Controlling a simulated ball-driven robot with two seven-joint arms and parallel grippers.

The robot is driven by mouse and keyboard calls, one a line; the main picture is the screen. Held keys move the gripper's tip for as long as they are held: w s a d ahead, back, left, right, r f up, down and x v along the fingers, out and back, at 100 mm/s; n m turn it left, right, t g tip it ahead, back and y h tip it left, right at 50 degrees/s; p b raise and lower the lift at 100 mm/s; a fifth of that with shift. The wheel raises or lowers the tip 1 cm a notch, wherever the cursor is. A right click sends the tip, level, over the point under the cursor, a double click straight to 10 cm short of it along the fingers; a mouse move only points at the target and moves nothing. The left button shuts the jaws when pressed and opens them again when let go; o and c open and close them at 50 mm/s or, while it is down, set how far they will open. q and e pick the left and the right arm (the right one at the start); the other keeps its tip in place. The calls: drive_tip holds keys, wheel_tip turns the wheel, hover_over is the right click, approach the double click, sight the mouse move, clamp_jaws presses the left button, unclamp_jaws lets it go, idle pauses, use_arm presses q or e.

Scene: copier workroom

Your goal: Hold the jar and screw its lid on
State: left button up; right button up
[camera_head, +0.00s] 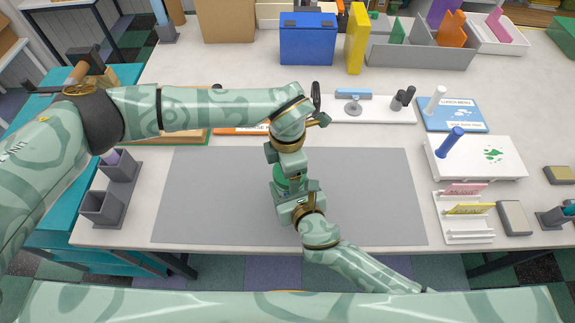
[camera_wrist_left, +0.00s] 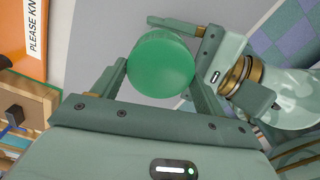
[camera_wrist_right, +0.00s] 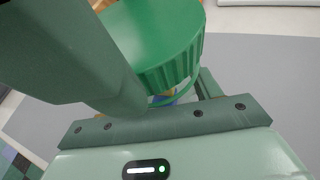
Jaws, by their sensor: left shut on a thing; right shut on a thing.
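The round green lid (camera_wrist_left: 160,65) lies between the two fingers of my left gripper (camera_head: 289,168), which is shut on it from above. The lid's ribbed side shows in the right wrist view (camera_wrist_right: 172,66). Below it is the jar (camera_wrist_right: 166,99), mostly hidden, with a green edge and bits of yellow and blue showing. My right gripper (camera_head: 292,198) is shut on the jar from the near side, over the grey mat. The lid sits at the jar's top; I cannot tell whether it is seated or how far it is turned.
The grey mat (camera_head: 205,200) is clear around both grippers. A white box (camera_head: 490,165) and a small card rack (camera_head: 464,228) stand to the right. A blue box (camera_head: 307,45) is at the back.

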use_arm(q)
drive_tip(key=shift+f, duration=0.45)
drive_tip(key=shift+a+f, duration=0.2)
drive_tip(key=shift+f, duration=0.2)
use_arm(e)
drive_tip(key=shift+s+a, duration=0.1)
drive_tip(key=shift+a, duration=0.1)
use_arm(q)
drive_tip(key=shift+d+r, duration=0.15)
drive_tip(key=shift+r, duration=0.35)
use_arm(e)
drive_tip(key=shift+d, duration=0.1)
use_arm(q)
drive_tip(key=shift+r, duration=0.4)
use_arm(e)
drive_tip(key=shift+d, duration=0.1)
idle(0.4)
use_arm(q)
drive_tip(key=shift+f, duration=0.45)
idle(0.3)
